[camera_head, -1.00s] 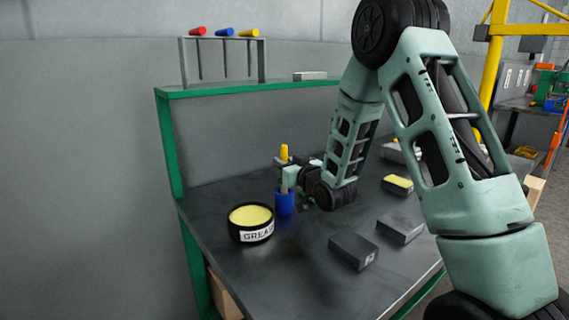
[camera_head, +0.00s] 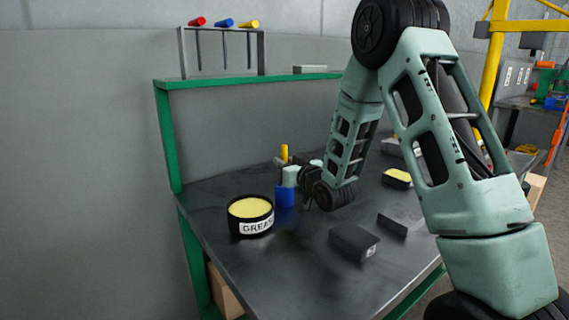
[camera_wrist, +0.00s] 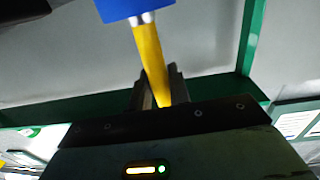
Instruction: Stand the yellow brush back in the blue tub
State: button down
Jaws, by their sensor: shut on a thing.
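The yellow brush (camera_head: 284,152) is upright, its handle between the jaws of my gripper (camera_head: 290,176). The blue tub (camera_head: 285,197) stands on the dark bench top directly below my gripper. The lower part of the brush is hidden, and the brush appears to reach into the tub. In the wrist view, the yellow handle (camera_wrist: 150,55) runs from the jaws to a silver collar, where the blue tub (camera_wrist: 122,8) covers the end. Whether the bristles touch the tub's bottom cannot be seen.
A tin of grease (camera_head: 250,215) stands close left of the tub. Dark boxes (camera_head: 353,242) lie to the right, with a yellow-topped block (camera_head: 397,178) farther back. A green shelf edge (camera_head: 240,84) with a tool rack runs behind. The front of the bench has bare space.

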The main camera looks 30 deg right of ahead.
jog(key=shift+f+b, duration=0.35)
jog(key=shift+f, duration=0.1)
jog(key=c, duration=1.2)
grip_release()
jog(key=shift+c, duration=0.2)
jog(key=shift+s, duration=0.1)
